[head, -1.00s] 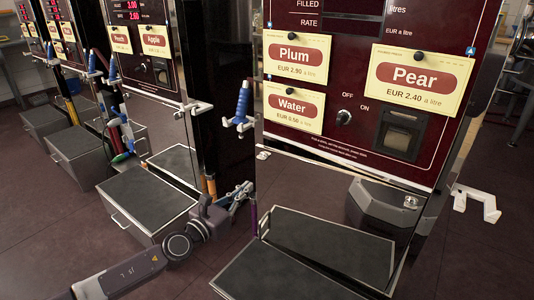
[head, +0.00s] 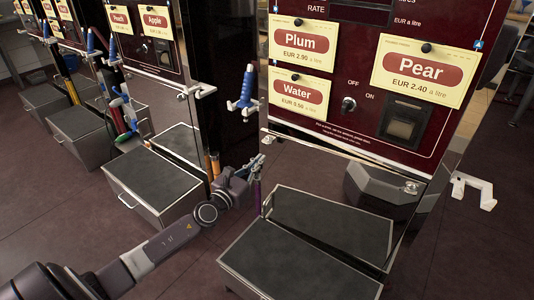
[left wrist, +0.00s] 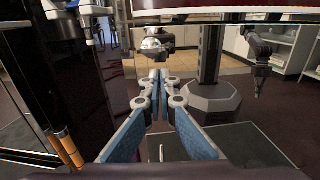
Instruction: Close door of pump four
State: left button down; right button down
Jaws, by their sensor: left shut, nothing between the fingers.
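The nearest pump (head: 345,70) carries Plum, Pear and Water labels; no pump number is readable. Its lower front is a mirror-like steel door (head: 300,165) with a small lock (head: 411,187) near its upper right. The door's top edge slants against the red panel above; I cannot tell how far it stands open. My left gripper (head: 258,163) is shut and empty at the door's upper left edge; I cannot tell whether it touches. In the left wrist view its blue-padded fingers (left wrist: 161,92) come together, facing a reflection of themselves. My right gripper is not in view.
A dark-topped step box (head: 290,262) stands on the floor before the door and is mirrored in it. A blue nozzle (head: 246,92) hangs left of the pump, and a white holder (head: 474,190) sticks out right. Another step box (head: 155,183) stands left.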

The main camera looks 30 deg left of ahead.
aim_at(271, 149)
pick_arm(q)
jog(key=w, duration=0.4)
jog(key=shift+w, duration=0.65)
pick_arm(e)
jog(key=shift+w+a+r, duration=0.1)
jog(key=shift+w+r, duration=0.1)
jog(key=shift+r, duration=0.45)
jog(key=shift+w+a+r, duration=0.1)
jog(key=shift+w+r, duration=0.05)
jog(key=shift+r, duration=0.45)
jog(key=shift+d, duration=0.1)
